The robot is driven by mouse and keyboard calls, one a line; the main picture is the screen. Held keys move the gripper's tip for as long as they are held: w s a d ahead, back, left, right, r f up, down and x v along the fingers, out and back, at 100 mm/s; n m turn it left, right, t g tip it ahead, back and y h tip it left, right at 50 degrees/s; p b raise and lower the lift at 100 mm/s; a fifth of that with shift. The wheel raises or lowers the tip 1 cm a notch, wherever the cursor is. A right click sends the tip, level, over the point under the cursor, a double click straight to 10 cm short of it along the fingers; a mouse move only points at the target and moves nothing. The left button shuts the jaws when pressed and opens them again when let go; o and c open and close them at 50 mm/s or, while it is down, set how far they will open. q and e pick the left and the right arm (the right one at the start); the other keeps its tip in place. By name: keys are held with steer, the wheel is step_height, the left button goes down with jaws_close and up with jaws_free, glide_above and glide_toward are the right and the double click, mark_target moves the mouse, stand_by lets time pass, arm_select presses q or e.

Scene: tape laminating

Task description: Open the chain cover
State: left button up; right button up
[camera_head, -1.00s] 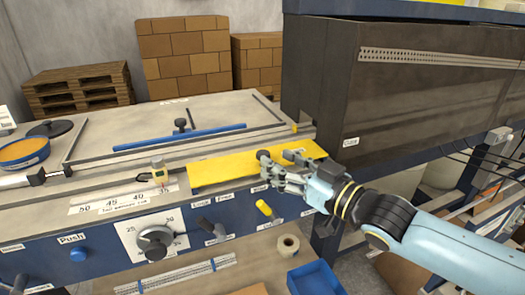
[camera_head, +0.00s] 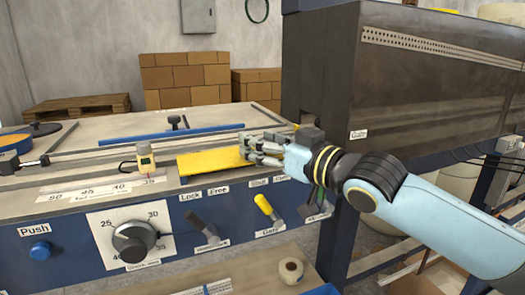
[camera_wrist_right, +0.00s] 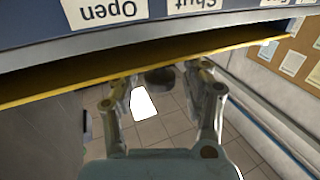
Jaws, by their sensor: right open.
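The yellow chain cover (camera_head: 208,162) is a flat plate on the front edge of the machine's top. It looks closed in the head view, where my right gripper (camera_head: 247,151) hides its right part. My right gripper is open, with its fingers at the cover's right side. In the right wrist view a long yellow edge (camera_wrist_right: 60,86) runs across, just beyond the spread fingers of my right gripper (camera_wrist_right: 163,95). A dark round thing (camera_wrist_right: 160,79) shows between those fingers. I cannot tell whether the fingers touch the cover. My left gripper is not in view.
The front panel has a yellow-tipped lever (camera_head: 264,205), a dark lever (camera_head: 203,230), a round dial (camera_head: 134,241) and a blue push button (camera_head: 41,250). A blue bar (camera_head: 172,135) lies behind the cover. A large dark housing (camera_head: 420,95) stands at the right.

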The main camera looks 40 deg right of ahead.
steer(key=c, duration=1)
jaws_close()
steer(key=shift+w+f, duration=0.1)
steer(key=shift+w, duration=0.05)
